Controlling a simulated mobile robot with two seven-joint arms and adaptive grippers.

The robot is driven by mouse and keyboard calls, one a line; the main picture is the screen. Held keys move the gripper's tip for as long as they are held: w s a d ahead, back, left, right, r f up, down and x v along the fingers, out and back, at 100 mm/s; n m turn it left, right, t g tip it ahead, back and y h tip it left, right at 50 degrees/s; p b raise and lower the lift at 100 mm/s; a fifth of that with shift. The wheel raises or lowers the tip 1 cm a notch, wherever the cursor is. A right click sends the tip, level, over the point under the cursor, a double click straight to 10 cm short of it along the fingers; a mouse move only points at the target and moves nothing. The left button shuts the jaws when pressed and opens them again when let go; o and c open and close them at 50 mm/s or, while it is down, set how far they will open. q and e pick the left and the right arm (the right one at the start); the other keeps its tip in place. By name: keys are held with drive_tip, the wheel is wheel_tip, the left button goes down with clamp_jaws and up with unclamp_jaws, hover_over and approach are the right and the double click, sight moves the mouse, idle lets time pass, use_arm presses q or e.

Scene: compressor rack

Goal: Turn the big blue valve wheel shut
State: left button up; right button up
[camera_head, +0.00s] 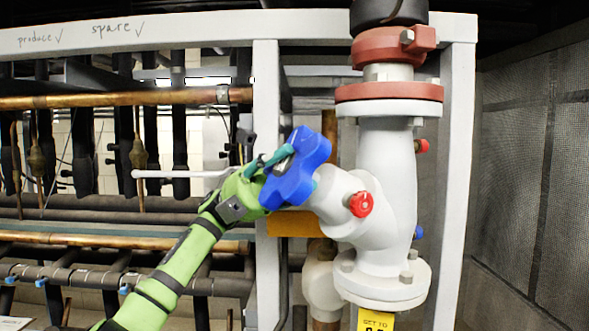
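The big blue valve wheel (297,176) is a lobed handwheel near the middle of the view. It sits on the angled neck of a grey-white valve body (388,190). My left gripper (279,161), green with teal fingers, reaches up from the lower left to the wheel's left side. A teal finger with a grey pad overlaps the wheel's left face. The wheel hides part of the fingers, so I cannot tell whether they are closed on it. My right gripper is not in view.
A small red knob (361,204) sits on the valve body close to the wheel's right. A white lever handle (180,173) is left of my gripper. A grey frame post (266,110) stands behind the wheel. A mesh panel (535,170) closes the right side.

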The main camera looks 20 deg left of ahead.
sight(265, 186)
use_arm(q)
drive_tip(key=shift+d, duration=0.1)
drive_tip(key=v, duration=0.6)
drive_tip(key=shift+w+a+f, duration=0.2)
drive_tip(key=shift+a+f, duration=0.1)
drive_tip(key=shift+a, duration=0.2)
drive_tip(key=shift+a, duration=0.1)
